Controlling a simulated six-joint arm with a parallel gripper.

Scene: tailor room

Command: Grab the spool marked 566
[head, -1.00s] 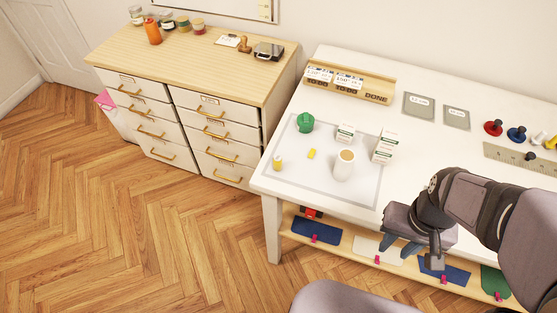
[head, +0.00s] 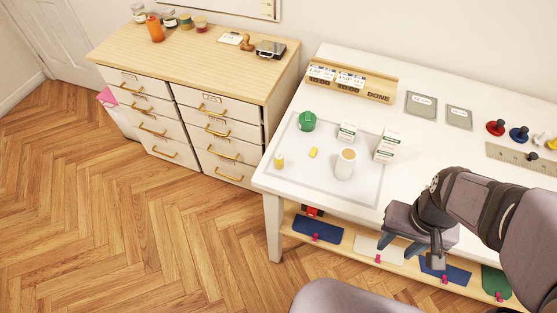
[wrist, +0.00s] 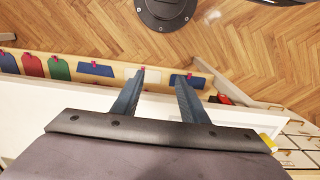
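No number 566 is readable in any view, so I cannot tell which thing carries it. Near the table's right side in the head view stand a red spool-like piece (head: 496,127) and a blue one (head: 518,134), with yellow and white pieces beside them, partly cut off by the frame edge. Several small jar- or spool-like items (head: 185,20) stand at the back of the drawer cabinet. My gripper (head: 401,248) is over the table's front edge, its fingers apart and empty. The wrist view also shows both fingers of my gripper (wrist: 160,82) spread, with nothing between them.
The white table (head: 430,150) holds a mat with a green round item (head: 306,121), a cream cylinder (head: 345,163), small boxes (head: 387,146) and yellow pieces. Behind stands a wooden label rack (head: 350,82). A lower shelf (head: 350,243) holds coloured fabric pieces. The wooden cabinet (head: 200,55) stands left.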

